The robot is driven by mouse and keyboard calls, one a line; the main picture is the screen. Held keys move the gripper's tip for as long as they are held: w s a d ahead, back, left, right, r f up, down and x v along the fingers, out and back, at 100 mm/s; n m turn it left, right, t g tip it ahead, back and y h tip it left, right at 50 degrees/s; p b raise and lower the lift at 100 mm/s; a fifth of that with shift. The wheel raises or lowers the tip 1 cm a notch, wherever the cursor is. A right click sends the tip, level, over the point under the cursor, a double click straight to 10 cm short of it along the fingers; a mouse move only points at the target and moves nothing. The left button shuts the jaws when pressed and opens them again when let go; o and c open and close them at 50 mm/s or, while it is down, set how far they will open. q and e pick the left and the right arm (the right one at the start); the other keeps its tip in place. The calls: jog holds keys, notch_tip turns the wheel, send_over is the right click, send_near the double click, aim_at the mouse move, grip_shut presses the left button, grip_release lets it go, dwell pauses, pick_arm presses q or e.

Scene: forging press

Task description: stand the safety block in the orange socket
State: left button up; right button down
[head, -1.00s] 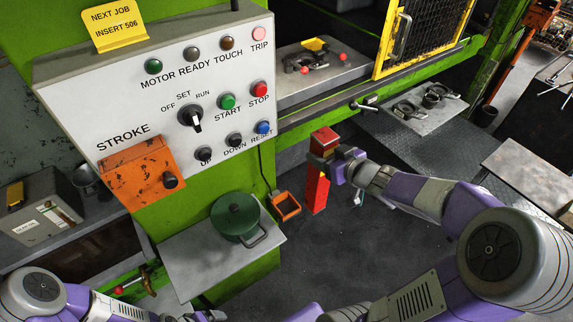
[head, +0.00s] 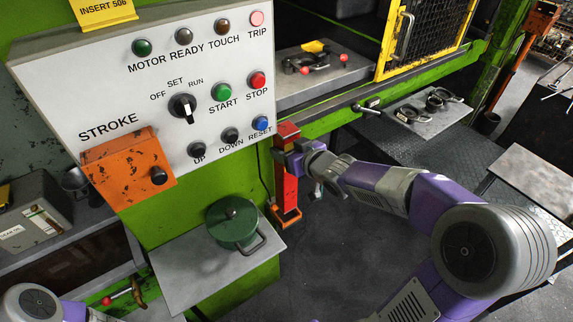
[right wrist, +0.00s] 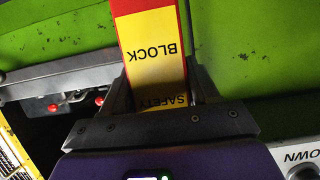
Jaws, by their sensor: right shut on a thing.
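The safety block (head: 290,188) is a tall red bar with a yellow label, which reads "SAFETY BLOCK" in the right wrist view (right wrist: 150,45). My right gripper (head: 292,150) is shut on its upper part, and the block hangs about upright. The orange socket (head: 289,220) is low beside the green press column. The block's lower end overlaps the socket in the head view, with orange showing around it. I cannot tell whether the end is inside, above or in front of the socket. My left gripper is out of view; only part of my left arm shows at bottom left.
The control panel (head: 150,75) is left of the block. A shelf (head: 185,278) with a green pot (head: 232,222) is at lower left. The yellow mesh guard (head: 430,35) is at upper right. Dark floor (head: 340,250) is clear in front.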

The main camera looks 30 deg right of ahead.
jog(key=f+b, duration=0.1)
jog(key=f, duration=0.2)
jog(key=f+b, duration=0.1)
jog(key=f, duration=0.1)
jog(key=shift+w+a+b, duration=0.15)
jog(key=shift+w+b, duration=0.1)
jog(key=shift+b, duration=0.1)
jog(key=shift+r, duration=0.1)
jog(key=shift+f, duration=0.25)
jog(key=shift+c, duration=1.4)
grip_release()
jog(key=shift+s, duration=0.15)
